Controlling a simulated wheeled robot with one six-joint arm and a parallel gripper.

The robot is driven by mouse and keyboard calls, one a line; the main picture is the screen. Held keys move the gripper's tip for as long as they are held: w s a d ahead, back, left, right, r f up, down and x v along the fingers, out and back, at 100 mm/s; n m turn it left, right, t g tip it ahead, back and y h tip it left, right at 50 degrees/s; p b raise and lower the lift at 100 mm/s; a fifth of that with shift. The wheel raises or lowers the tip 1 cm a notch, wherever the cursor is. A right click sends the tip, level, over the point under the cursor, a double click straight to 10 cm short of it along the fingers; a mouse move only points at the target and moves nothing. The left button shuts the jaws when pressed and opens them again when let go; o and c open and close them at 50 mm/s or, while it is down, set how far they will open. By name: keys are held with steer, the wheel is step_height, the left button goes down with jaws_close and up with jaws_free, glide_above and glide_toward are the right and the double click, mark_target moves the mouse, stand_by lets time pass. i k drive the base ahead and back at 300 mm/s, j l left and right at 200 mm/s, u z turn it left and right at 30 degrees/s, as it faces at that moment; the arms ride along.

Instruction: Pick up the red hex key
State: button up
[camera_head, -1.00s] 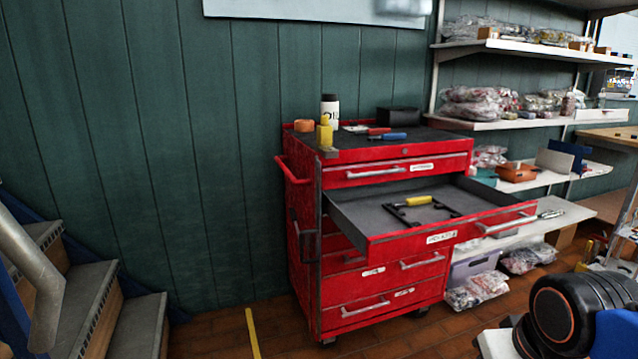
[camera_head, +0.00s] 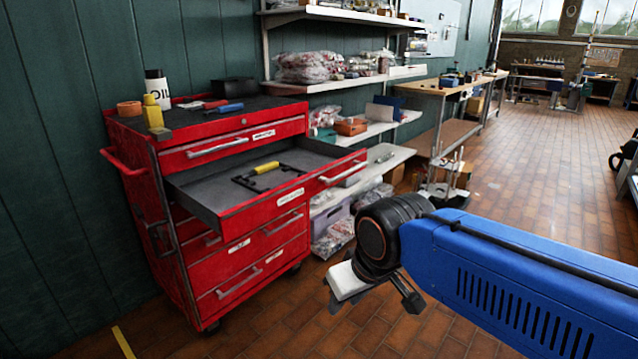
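The red tool cabinet (camera_head: 255,225) stands against the green wall with its second drawer (camera_head: 215,192) pulled out. In that drawer lie a yellow-handled tool (camera_head: 266,168) and a thin black frame (camera_head: 250,180). On the cabinet top a small red item (camera_head: 216,104) lies beside a blue-handled tool (camera_head: 230,108). I cannot tell whether it is the red hex key; no clear hex key shape shows. My gripper (camera_head: 375,303) hangs over the floor, right of and apart from the cabinet. Its dark fingertips stand apart with nothing seen between them.
The cabinet top also holds an oil bottle (camera_head: 157,88), an orange roll (camera_head: 129,108), a yellow container (camera_head: 152,112) and a black box (camera_head: 234,90). Shelves with bagged parts (camera_head: 310,66) stand behind, and a workbench (camera_head: 440,88) farther right. The tiled floor at right is largely clear.

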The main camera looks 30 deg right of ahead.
mark_target(211, 105)
steer(key=i+j+z, duration=0.15)
steer(key=j, duration=0.3)
steer(key=i+j+z, duration=0.15)
steer(key=j, duration=0.3)
steer(key=i+j+z, duration=0.15)
steer(key=j, duration=0.35)
steer(key=i+j+z, duration=0.15)
steer(key=j, duration=0.35)
steer(key=j+z, duration=0.15)
steer(key=j, duration=0.35)
steer(key=i, duration=0.05)
